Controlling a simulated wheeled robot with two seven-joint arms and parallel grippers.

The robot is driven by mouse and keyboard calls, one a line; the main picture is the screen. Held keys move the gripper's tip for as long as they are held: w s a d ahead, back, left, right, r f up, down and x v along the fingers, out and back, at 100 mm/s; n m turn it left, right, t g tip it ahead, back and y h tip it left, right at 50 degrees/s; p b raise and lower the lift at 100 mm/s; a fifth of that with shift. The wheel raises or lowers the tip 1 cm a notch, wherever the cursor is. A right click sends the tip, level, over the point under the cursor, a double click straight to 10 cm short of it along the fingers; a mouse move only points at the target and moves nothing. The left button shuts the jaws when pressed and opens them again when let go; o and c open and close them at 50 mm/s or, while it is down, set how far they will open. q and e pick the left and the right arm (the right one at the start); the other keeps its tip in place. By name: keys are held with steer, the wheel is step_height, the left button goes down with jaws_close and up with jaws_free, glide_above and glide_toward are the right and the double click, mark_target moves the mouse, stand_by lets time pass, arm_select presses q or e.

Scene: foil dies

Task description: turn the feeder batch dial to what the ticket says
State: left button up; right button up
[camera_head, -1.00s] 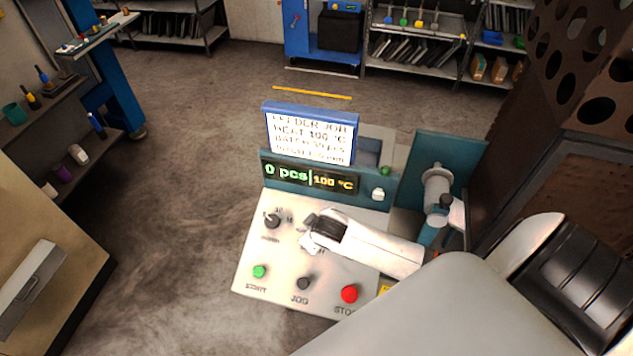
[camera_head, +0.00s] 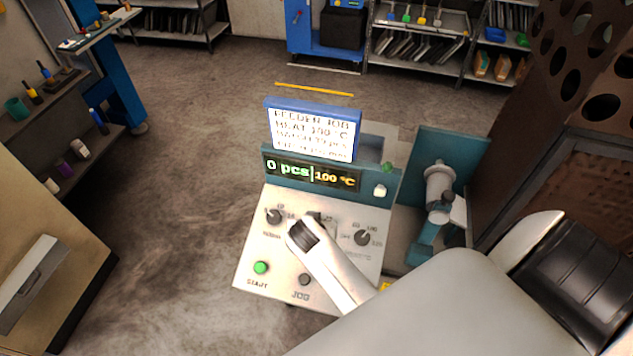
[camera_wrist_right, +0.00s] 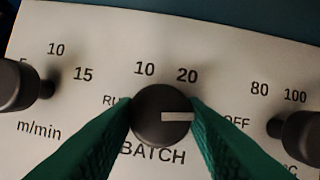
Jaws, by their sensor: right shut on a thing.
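The feeder panel (camera_head: 262,245) has three dials in a row. The batch dial (camera_wrist_right: 160,118) is the middle one, dark and round, with its white mark pointing right. Labels RU…, 10 and 20 show around it; any label on the right is hidden by a finger. My right gripper (camera_wrist_right: 165,115) has its green fingers shut on the dial, one each side. In the head view my right gripper (camera_head: 312,222) mostly covers the dial. The ticket (camera_head: 312,133) reads FEEDER JOB, HEAT 100 °C; its batch line is too blurred to read surely. The display (camera_head: 312,174) shows 0 pcs, 100 °C.
The m/min dial (camera_head: 274,216) is close on the left and the heat dial (camera_head: 362,237) on the right. A green START button (camera_head: 261,268) and a dark JOG button (camera_head: 305,279) sit below. A teal machine part (camera_head: 440,190) stands right of the panel.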

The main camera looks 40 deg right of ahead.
steer(key=shift+w+m, duration=0.1)
steer(key=shift+m, duration=0.9)
steer(key=shift+r+h, duration=0.1)
steer(key=shift+h, duration=0.2)
steer(key=o, duration=1)
